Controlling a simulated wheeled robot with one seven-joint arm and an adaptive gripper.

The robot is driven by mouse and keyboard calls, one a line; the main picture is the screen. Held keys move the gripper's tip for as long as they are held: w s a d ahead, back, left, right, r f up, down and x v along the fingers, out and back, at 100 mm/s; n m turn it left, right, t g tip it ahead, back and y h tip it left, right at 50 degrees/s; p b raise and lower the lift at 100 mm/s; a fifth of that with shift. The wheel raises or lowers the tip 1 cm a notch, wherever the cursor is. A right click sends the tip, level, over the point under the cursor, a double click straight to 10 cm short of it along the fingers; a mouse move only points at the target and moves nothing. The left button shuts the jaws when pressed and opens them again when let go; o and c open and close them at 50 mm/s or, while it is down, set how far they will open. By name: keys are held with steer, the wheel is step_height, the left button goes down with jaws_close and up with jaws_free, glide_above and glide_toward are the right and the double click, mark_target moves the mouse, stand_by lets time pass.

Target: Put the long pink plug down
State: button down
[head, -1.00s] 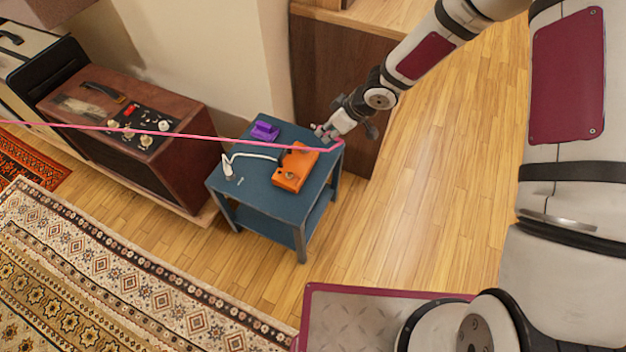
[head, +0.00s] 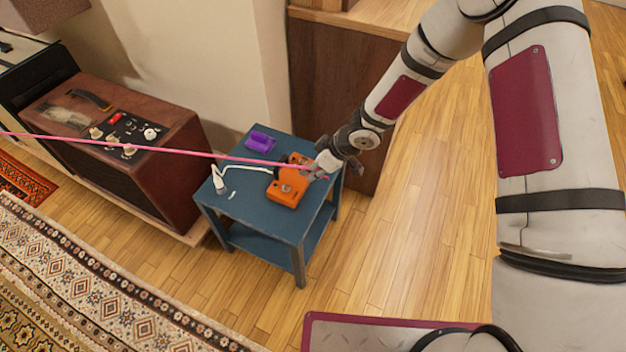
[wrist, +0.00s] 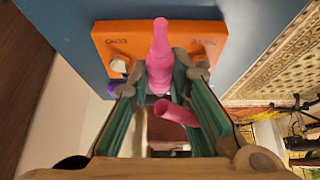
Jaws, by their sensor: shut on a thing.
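The long pink plug (wrist: 158,62) is held between the fingers of my gripper (wrist: 160,84), which is shut on it. In the wrist view the plug's narrow tip overlaps the orange pedal (wrist: 105,45). I cannot tell whether it touches the pedal. In the head view my gripper (head: 322,168) is at the right side of the orange pedal (head: 288,192), on the small blue table (head: 255,215). There the plug itself is mostly hidden by the gripper. A pink cable (head: 150,152) runs left from the gripper across the picture.
A purple pedal (head: 261,141) lies at the table's back. A white plug (head: 218,180) stands near its left edge, with a white cable towards the orange pedal. A brown amp (head: 130,150) is left of the table, a wooden cabinet (head: 335,90) behind. The table's front is bare.

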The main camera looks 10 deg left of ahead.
steer(key=shift+f+b, duration=1.05)
steer(key=shift+f, duration=0.8)
steer(key=shift+f+b, duration=0.3)
steer(key=shift+f, duration=0.1)
steer(key=c, duration=1.5)
jaws_free()
steer(key=shift+f, duration=0.1)
steer(key=shift+r, duration=0.35)
steer(key=shift+p+v, duration=3.5)
steer(key=shift+v, duration=2.65)
